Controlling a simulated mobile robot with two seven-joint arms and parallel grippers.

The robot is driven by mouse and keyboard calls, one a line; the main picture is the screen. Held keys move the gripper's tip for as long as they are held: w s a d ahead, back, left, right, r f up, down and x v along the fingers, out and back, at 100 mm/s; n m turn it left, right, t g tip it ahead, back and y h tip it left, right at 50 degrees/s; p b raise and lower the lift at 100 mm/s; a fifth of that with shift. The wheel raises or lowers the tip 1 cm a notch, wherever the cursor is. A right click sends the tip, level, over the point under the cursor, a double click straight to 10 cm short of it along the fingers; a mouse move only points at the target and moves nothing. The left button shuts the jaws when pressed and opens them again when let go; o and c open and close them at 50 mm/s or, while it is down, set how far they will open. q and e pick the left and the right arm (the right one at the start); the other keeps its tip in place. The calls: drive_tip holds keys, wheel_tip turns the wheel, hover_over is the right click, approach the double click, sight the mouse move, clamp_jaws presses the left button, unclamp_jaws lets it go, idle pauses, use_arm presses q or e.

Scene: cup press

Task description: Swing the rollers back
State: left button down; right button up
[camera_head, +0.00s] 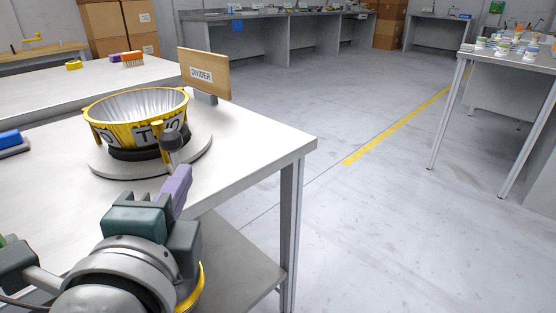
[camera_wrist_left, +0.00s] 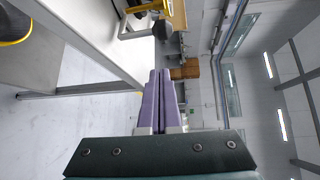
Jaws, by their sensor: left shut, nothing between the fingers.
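A cup press with a yellow body and a silver ribbed bowl (camera_head: 138,104) stands on a round grey base (camera_head: 107,162) near the table's right end. Dark lettering shows on its yellow side. A grey knob-ended handle (camera_head: 171,141) stands at its near right side. I cannot pick out the rollers for certain. My left gripper (camera_head: 184,173), with purple fingers, is just in front of and below the handle, with no clear contact visible. In the left wrist view the fingers (camera_wrist_left: 160,76) lie together, shut and empty. My right gripper is not in view.
A wooden DIVIDER sign (camera_head: 204,74) stands behind the press on the white table (camera_head: 262,140). A blue item (camera_head: 10,138) lies at the left edge. A brush (camera_head: 132,58) lies on the table behind. Open floor lies to the right.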

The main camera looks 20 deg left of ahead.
use_arm(q)
drive_tip(key=w+a, duration=0.1)
drive_tip(key=w, duration=0.1)
drive_tip(key=w+a+m, duration=0.1)
drive_tip(key=w+a, duration=0.1)
drive_tip(key=w, duration=0.1)
drive_tip(key=w+a+f+m+t, duration=0.1)
drive_tip(key=w, duration=0.2)
drive_tip(key=shift+w+a+h, duration=0.1)
drive_tip(key=shift+a+h, duration=0.05)
drive_tip(key=shift+h, duration=0.25)
drive_tip(key=shift+s+a, duration=0.3)
drive_tip(key=shift+a, duration=0.1)
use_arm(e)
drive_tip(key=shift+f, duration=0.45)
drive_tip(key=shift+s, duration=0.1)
